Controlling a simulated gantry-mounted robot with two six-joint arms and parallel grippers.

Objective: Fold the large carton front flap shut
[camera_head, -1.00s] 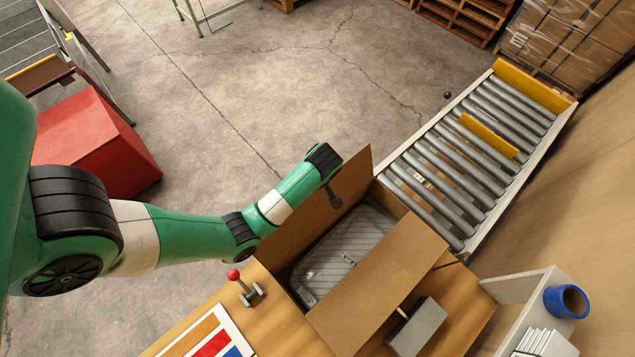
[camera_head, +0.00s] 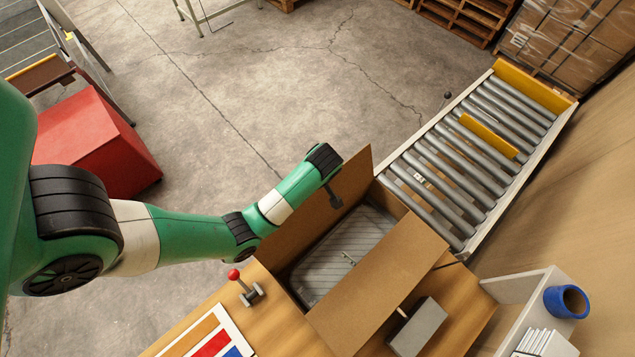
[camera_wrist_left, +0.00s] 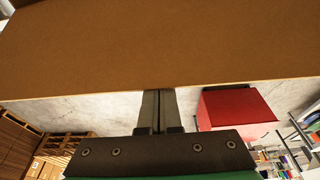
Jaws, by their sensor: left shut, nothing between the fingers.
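The large brown carton (camera_head: 402,206) stands open on the wooden table, with a grey ribbed package (camera_head: 345,250) inside. One flap (camera_head: 300,232) stands raised on the side by my left arm. Another wide flap (camera_head: 385,280) slopes outward on the opposite side. My left gripper (camera_head: 334,198) is at the upper part of the raised flap, on its carton-facing side. In the left wrist view, the shut, empty fingers (camera_wrist_left: 158,108) point at a brown cardboard panel (camera_wrist_left: 160,45) and reach its lower edge; I cannot tell whether they touch it. My right gripper is not in view.
A roller conveyor (camera_head: 470,160) extends behind the carton. A red-knobbed lever (camera_head: 240,283) stands on the table left of it. A grey block (camera_head: 418,328) lies by the sloping flap. A red box (camera_head: 95,145) stands left.

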